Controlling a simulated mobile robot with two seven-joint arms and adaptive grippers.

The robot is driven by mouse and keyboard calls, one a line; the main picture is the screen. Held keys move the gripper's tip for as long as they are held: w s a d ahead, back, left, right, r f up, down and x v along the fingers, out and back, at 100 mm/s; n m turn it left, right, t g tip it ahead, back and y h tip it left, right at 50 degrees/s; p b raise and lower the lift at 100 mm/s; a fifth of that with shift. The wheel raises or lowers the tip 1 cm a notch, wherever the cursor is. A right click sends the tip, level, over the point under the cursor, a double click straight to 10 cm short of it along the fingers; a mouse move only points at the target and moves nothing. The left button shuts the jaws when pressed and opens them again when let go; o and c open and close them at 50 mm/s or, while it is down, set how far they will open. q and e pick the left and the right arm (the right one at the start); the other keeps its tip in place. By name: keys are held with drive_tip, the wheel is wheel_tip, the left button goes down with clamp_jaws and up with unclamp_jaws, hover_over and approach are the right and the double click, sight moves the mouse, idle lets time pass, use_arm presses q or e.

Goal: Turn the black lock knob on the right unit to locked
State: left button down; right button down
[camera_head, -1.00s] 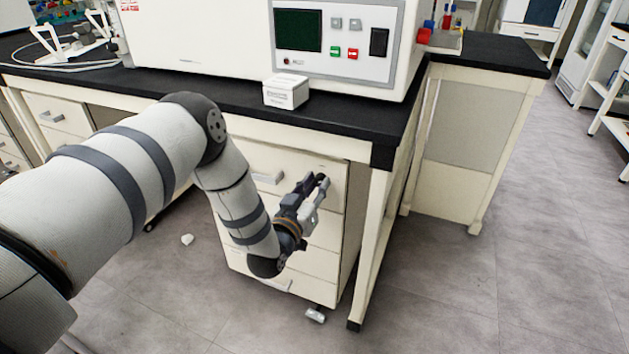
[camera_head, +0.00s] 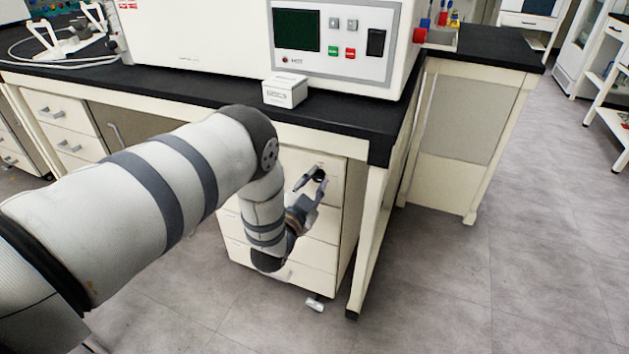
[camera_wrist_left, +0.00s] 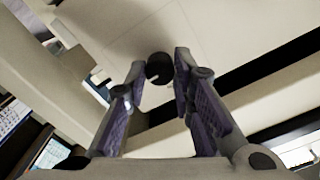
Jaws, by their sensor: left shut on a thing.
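The right unit is a cream drawer unit (camera_head: 310,258) under the bench in the head view. Its small round black lock knob (camera_head: 320,175) is on the upper part of the front, near the right edge. The knob also shows in the left wrist view (camera_wrist_left: 159,68), with a small pale mark at its lower edge. My left gripper (camera_head: 311,181) is at the knob, with one finger on each side. In the left wrist view, the fingertips (camera_wrist_left: 160,64) flank the knob and are shut on it. My right gripper is not in view.
The black bench top (camera_head: 215,95) overhangs the drawers, and a bench leg (camera_head: 367,240) stands just right of them. A white box (camera_head: 285,91) and a large machine with a control panel (camera_head: 335,45) stand on top. The floor at right is clear.

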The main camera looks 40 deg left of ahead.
use_arm(q)
drive_tip(key=shift+m, duration=0.3)
idle(0.4)
drive_tip(key=c, duration=1.4)
unclamp_jaws()
drive_tip(key=shift+o, duration=0.2)
drive_tip(key=v, duration=1.2)
drive_tip(key=shift+d, duration=0.1)
